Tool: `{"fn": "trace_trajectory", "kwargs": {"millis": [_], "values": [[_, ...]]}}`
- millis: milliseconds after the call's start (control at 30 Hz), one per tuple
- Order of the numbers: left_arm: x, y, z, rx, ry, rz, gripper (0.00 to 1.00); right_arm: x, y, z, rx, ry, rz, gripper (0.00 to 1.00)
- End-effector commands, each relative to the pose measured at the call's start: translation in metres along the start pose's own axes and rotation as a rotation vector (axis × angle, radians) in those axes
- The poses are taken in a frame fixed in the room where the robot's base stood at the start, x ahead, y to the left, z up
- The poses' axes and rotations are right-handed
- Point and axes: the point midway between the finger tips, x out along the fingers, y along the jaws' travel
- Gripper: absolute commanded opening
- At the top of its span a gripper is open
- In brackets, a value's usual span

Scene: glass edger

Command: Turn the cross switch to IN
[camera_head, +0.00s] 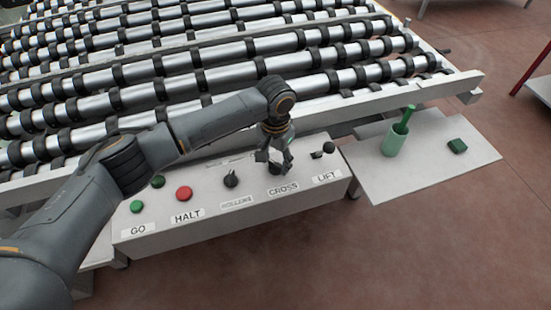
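The cross switch (275,169) is a dark rotary knob above the CROSS label (283,189) on the white control panel (215,219). My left gripper (274,164) is over it, pointing down, with its fingers spread on either side of the knob. The fingers look open, and I cannot tell whether either touches the knob. The gripper hides much of the switch and any position marks, so its setting cannot be read. My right gripper is not in view.
The rollers knob (231,180) is left of the cross switch, and the lift knob (328,148) is to its right. A red HALT button (184,194) and green GO button (137,207) are further left. A side shelf (425,179) holds a green cup (393,143) and green block (457,146). Rollers lie behind.

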Motion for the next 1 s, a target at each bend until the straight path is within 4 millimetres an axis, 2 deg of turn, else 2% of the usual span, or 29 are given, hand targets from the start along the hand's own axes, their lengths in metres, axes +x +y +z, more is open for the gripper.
{"fn": "trace_trajectory", "kwargs": {"millis": [33,167,567,1000], "values": [[0.000,0.000,0.000,0.000,0.000,0.000,0.35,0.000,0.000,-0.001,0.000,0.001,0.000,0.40],[0.000,0.000,0.000,0.000,0.001,0.000,0.10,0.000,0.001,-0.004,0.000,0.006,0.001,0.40],[-0.002,0.000,0.000,0.067,0.001,0.002,0.09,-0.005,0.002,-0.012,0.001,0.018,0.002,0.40],[-0.003,0.001,0.000,0.421,0.001,0.002,0.09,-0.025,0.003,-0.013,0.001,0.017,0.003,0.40]]}}
